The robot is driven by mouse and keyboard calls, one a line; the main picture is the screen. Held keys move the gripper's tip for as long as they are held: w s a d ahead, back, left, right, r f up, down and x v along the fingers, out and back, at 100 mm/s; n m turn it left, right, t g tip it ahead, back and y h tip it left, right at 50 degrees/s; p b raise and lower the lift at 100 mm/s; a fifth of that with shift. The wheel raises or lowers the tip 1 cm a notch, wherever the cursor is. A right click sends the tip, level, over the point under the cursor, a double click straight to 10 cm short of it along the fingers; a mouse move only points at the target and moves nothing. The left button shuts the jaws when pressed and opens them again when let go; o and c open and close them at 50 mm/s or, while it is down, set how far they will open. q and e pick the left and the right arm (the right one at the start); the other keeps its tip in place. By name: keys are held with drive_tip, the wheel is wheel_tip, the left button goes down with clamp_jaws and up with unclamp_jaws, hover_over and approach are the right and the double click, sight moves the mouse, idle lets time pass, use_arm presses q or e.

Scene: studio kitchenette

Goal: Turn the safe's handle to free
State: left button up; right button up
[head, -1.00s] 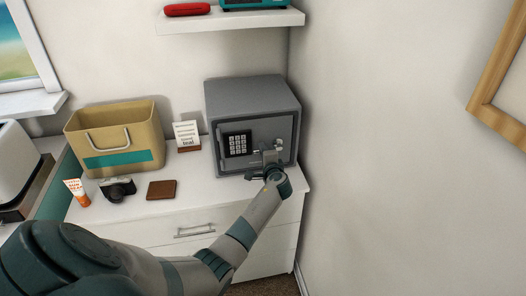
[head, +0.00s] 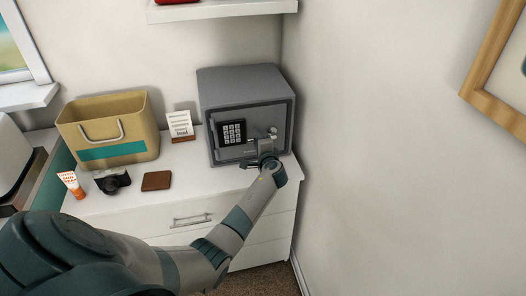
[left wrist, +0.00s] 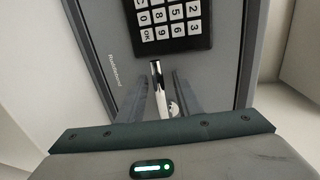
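The grey safe (head: 245,85) stands on the white dresser at the right end, its door closed and a black keypad (head: 232,132) on it. The keypad shows large at the top of the left wrist view (left wrist: 168,22). The handle is a shiny metal lever with a round hub (head: 272,132) right of the keypad. My left gripper (head: 261,147) is at the door, just below the hub. In the left wrist view the lever (left wrist: 157,85) lies between the two fingers, which stand apart with a gap visible. The gripper partly hides the lever in the head view. My right gripper is out of view.
A tan basket (head: 140,115), a note card (head: 180,124), a brown wallet (head: 156,181), a camera (head: 112,180) and an orange-white tube (head: 71,184) are on the dresser (head: 195,185) left of the safe. A wall is close on the right. A shelf (head: 220,9) hangs above.

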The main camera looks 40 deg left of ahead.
use_arm(q)
drive_tip(key=b+v, duration=0.4)
drive_tip(key=v, duration=1.3)
drive_tip(key=shift+s+r, duration=0.1)
